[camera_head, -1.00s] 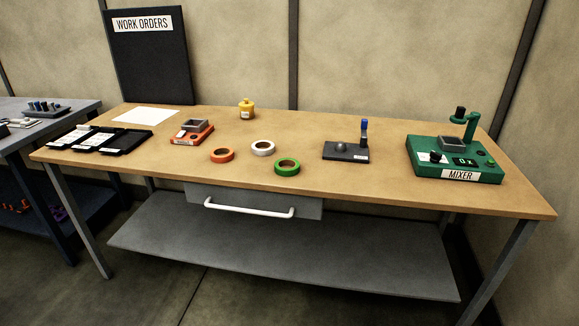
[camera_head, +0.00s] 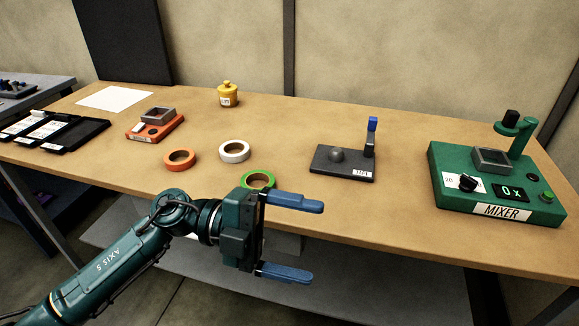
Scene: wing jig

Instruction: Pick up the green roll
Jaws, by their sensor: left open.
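The green roll (camera_head: 258,180) lies flat near the front edge of the wooden table, partly hidden behind my left gripper. My left gripper (camera_head: 300,238) comes in from the lower left, its two blue fingers spread wide and empty. The fingers point to the right, in front of the table edge in the picture. I cannot tell whether the gripper touches the roll, but nothing sits between its fingers. My right gripper is not in view.
An orange roll (camera_head: 181,159) and a white roll (camera_head: 234,151) lie close to the green roll. A dark tape stand (camera_head: 342,170) is to the right, and the green mixer (camera_head: 452,212) is farther right. An orange device (camera_head: 155,131) and black trays (camera_head: 75,138) are left.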

